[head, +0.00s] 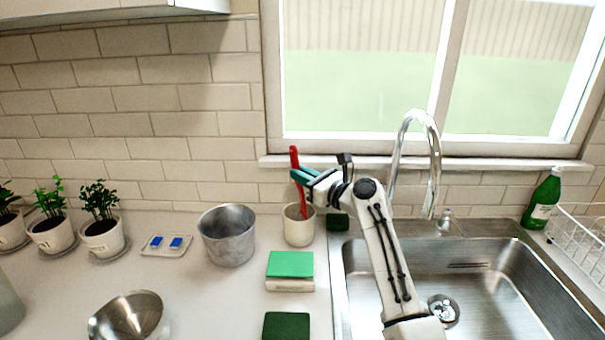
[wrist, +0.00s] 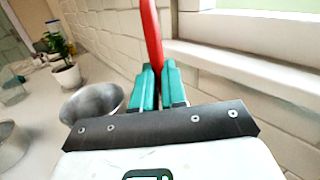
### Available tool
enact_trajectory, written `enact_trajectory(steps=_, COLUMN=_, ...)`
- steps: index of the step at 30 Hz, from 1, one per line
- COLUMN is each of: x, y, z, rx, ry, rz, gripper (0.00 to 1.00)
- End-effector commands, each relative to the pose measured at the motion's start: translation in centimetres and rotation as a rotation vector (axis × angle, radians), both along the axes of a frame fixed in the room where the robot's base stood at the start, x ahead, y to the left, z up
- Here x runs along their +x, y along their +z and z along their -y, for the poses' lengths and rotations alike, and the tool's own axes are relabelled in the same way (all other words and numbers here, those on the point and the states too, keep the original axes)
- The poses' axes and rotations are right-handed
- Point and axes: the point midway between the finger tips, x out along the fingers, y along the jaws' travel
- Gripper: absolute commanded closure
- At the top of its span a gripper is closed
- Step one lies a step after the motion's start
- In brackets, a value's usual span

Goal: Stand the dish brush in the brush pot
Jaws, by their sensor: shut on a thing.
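The dish brush (head: 294,157) is red and stands nearly upright, leaning slightly. My gripper (head: 301,177) has teal fingers and is shut on the brush's shaft, above the brush pot. The brush pot (head: 299,232) is a cream cup on the counter, left of the sink. The brush's lower part goes down inside the pot's rim; whether it touches the bottom is hidden. In the wrist view the red brush (wrist: 151,35) rises between my gripper's fingers (wrist: 158,80). The pot cannot be seen in that view.
A grey metal pot (head: 227,238) stands left of the brush pot. A green sponge on a pale block (head: 290,266) lies in front. The faucet (head: 433,150) and sink (head: 480,262) are to the right. The window sill (head: 430,166) runs behind my gripper.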

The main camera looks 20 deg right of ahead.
Motion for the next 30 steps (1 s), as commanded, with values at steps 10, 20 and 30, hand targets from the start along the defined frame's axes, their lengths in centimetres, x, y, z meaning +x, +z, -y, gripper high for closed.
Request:
enact_trajectory(steps=10, x=0.01, y=-0.16, z=0.00, rx=0.000, ry=0.000, rz=0.000, gripper=1.00)
enact_trajectory(steps=20, x=0.00, y=-0.16, z=0.00, rx=0.000, ry=0.000, rz=0.000, gripper=0.59)
enact_trajectory(steps=30, x=-0.33, y=-0.30, z=0.20, rx=0.000, ry=0.000, rz=-0.001, gripper=0.58)
